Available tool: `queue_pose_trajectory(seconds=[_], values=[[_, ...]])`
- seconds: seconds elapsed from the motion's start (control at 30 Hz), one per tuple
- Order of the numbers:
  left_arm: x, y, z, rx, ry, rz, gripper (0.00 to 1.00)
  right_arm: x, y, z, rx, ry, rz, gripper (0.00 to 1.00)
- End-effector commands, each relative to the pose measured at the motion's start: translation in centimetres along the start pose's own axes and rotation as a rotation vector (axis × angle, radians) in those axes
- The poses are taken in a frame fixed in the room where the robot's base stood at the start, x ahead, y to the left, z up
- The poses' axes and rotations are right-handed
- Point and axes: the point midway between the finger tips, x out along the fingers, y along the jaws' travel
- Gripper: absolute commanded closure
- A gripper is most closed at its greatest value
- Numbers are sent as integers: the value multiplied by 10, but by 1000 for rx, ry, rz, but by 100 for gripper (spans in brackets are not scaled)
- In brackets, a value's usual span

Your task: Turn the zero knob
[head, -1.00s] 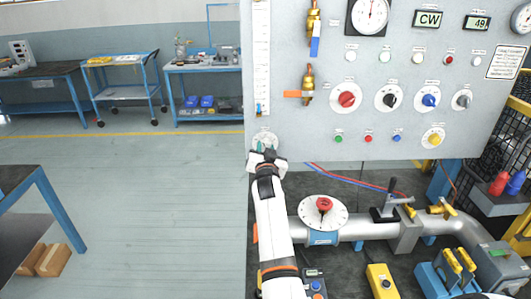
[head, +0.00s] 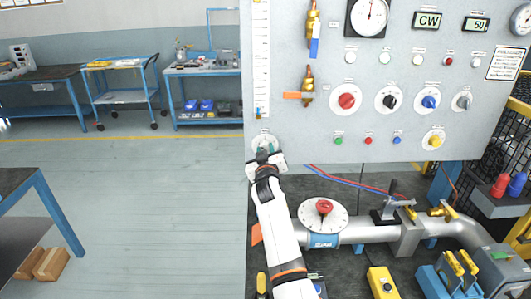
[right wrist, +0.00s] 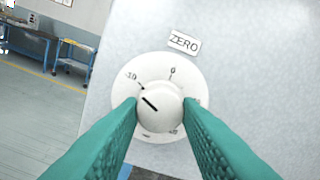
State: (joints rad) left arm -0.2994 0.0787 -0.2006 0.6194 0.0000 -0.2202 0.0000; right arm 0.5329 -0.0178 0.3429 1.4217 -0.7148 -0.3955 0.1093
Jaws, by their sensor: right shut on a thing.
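The zero knob (right wrist: 158,104) is a white round knob with a black pointer line, on a white dial under a ZERO label (right wrist: 184,42). In the right wrist view its pointer aims up and left, near the -10 mark. My right gripper (right wrist: 160,108) has its two green fingers on either side of the knob, shut on it. In the head view the right gripper (head: 267,160) is at the lower left corner of the grey panel (head: 300,140), and it hides most of the knob. My left gripper is not in view.
Other knobs sit to the right on the panel, the red one (head: 347,101) nearest. A brass valve with an orange handle (head: 292,95) is above. A pipe with a red-knobbed dial (head: 323,208) lies below right.

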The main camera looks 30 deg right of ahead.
Motion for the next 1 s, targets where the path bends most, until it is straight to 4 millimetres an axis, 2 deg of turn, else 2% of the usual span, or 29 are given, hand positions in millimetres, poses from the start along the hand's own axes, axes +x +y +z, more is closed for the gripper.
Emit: queue_pose_trajectory(seconds=[0.5, 0.53, 0.67, 1.0], values=[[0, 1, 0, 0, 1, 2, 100, 1, -2, 3, -20, -7, -3, 92], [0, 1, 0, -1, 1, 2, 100, 1, -2, 3, -19, -7, -3, 67], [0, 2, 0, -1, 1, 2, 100, 0, -2, 3, -19, -5, -2, 47], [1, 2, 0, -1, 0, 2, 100, -2, 0, 0, -19, -2, -1, 47]])
